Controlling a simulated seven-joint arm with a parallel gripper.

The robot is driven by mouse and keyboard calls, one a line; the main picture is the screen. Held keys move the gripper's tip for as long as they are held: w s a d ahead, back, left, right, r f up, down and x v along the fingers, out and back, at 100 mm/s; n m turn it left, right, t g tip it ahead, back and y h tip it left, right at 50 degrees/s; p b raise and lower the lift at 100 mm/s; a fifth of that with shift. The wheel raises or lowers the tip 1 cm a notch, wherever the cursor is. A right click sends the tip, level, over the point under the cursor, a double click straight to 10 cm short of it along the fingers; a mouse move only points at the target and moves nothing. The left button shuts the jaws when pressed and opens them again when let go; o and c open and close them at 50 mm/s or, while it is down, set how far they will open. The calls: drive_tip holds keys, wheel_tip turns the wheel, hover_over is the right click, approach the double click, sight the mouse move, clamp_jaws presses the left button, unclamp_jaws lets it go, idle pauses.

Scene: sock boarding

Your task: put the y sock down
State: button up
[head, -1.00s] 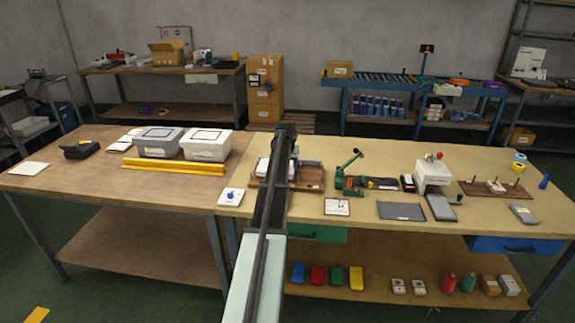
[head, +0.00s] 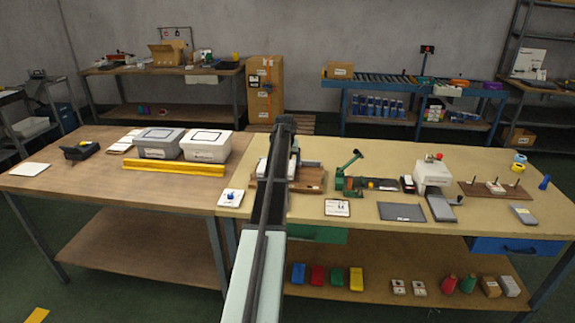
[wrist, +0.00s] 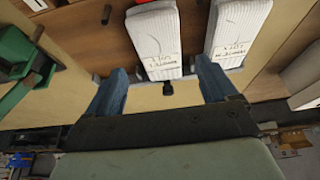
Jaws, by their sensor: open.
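In the wrist view, two white ribbed socks lie side by side on a brown wooden board (wrist: 90,30). One is the middle sock (wrist: 157,38) and the other is the right sock (wrist: 238,32). Both have dark print near the end facing me, too blurred to tell which is the y sock. My gripper (wrist: 165,80) is open, its blue fingers apart. The middle sock's near end shows between the fingertips; the right sock's end lies by the right finger. I cannot tell whether anything touches. In the head view, my arm hides part of the board (head: 312,187).
A green lever device (head: 345,172) stands right of the board. A white card with a blue piece (head: 231,198) lies to its left. Two lidded grey bins (head: 205,148) and a yellow bar (head: 175,166) are further left. A dark grey mat (head: 401,212) lies right.

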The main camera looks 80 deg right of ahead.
drive_tip(key=v, duration=0.7)
drive_tip(key=shift+a+r, duration=0.2)
drive_tip(key=shift+r, duration=0.15)
